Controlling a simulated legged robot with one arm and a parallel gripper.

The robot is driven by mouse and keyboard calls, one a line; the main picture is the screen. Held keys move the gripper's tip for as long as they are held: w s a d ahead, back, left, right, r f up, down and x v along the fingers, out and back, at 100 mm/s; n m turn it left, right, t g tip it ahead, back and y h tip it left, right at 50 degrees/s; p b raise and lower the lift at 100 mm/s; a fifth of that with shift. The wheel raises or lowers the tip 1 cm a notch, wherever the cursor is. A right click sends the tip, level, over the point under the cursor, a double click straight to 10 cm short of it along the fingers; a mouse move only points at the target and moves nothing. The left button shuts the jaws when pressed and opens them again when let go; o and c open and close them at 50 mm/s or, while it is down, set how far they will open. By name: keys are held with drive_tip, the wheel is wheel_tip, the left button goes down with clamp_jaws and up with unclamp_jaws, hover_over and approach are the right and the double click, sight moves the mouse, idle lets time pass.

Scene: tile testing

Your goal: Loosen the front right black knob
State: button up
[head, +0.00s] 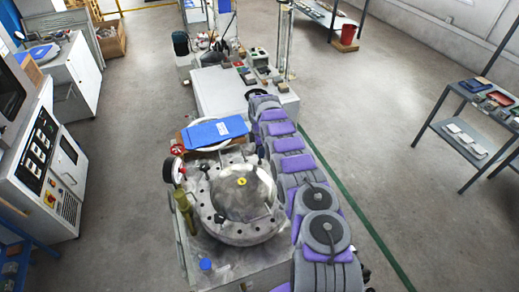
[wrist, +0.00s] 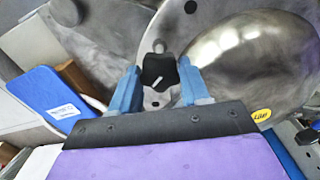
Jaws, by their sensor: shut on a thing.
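The machine has a shiny metal dome (head: 240,192) with a yellow label, set on a round grey flange. It also shows in the wrist view (wrist: 255,50). My gripper (wrist: 158,76) has two blue fingers, one on each side of a black lobed knob (wrist: 159,70) at the edge of the dome. The fingers are shut on this knob. In the head view my arm runs along the right side of the machine and largely hides the gripper. Another black knob (head: 204,188) sits on the left of the flange.
A blue folder (head: 214,132) lies on the machine behind the dome; it also shows in the wrist view (wrist: 48,98). A gauge with a red valve (head: 174,165) stands at its left. A control cabinet (head: 40,150) is at far left, and shelves (head: 475,130) are at right. Floor between is clear.

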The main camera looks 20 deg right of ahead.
drive_tip(key=shift+d+r+n, duration=0.1)
drive_tip(key=shift+n, duration=0.6)
drive_tip(key=shift+w, duration=0.1)
drive_tip(key=o, duration=1.1)
drive_tip(key=shift+c, duration=0.2)
wheel_tip(320, 180, up, 17)
drive_tip(key=p, duration=0.2)
drive_tip(key=shift+w+d+r, duration=0.1)
